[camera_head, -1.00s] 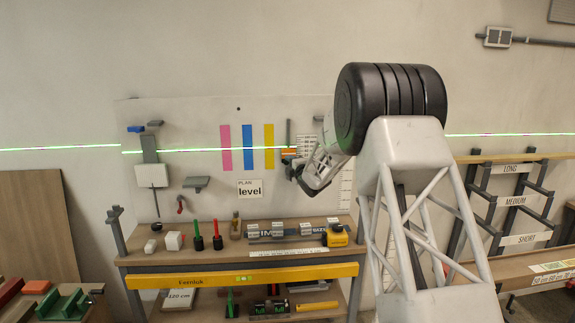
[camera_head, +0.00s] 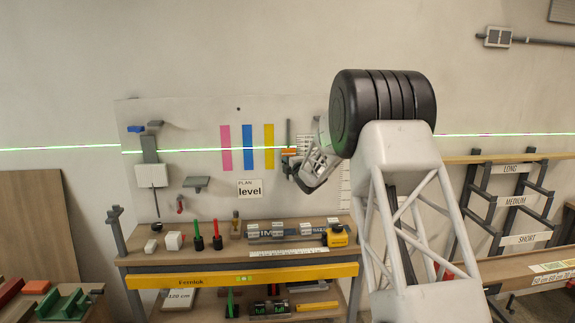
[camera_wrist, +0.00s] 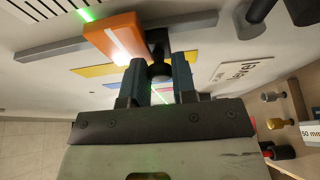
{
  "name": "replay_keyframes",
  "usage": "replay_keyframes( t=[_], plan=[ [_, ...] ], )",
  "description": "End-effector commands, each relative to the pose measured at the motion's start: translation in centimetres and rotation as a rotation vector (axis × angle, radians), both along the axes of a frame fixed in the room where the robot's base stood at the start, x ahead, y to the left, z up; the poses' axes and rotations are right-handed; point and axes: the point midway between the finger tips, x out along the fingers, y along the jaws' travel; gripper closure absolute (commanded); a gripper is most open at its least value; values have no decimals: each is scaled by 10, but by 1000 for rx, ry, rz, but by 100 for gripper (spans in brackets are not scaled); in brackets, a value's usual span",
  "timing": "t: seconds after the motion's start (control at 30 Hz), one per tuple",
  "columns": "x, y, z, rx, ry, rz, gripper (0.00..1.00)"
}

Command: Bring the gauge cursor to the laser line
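The gauge cursor is an orange block (camera_head: 288,152) on an upright grey rail (camera_head: 288,130) on the wall board. It also shows in the wrist view (camera_wrist: 120,38), with a dark round knob (camera_wrist: 160,72) sticking out towards me. The green laser line (camera_head: 200,150) runs across the board. In the wrist view a bright streak of it crosses the orange block, and green shows on the printed scale (camera_wrist: 50,8). My gripper (camera_wrist: 159,82) has one blue-grey finger on each side of the knob, apparently touching it. In the head view my gripper partly hides the area right of the cursor.
Pink, blue and yellow strips (camera_head: 248,147) and a "level" sign (camera_head: 249,189) are on the board beside the rail. A shelf (camera_head: 240,256) with blocks, pegs and a yellow tape measure (camera_head: 336,237) stands below. Another gauge (camera_head: 150,176) hangs at the left.

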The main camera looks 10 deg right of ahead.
Motion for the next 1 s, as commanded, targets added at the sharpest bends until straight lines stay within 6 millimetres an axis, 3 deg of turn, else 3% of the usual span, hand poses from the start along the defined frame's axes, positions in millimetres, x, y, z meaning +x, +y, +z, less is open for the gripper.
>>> replay_keyframes(
  t=[0.1,0.3,0.6,0.87,0.9,1.0],
  plan=[
    [0,0,0,0,0,0,100],
    [0,0,2,0,0,0,100],
    [0,0,24,0,-1,0,100],
    [0,0,24,0,0,0,100],
    [0,0,24,0,0,0,70],
    [0,0,24,0,0,0,55]
  ],
)
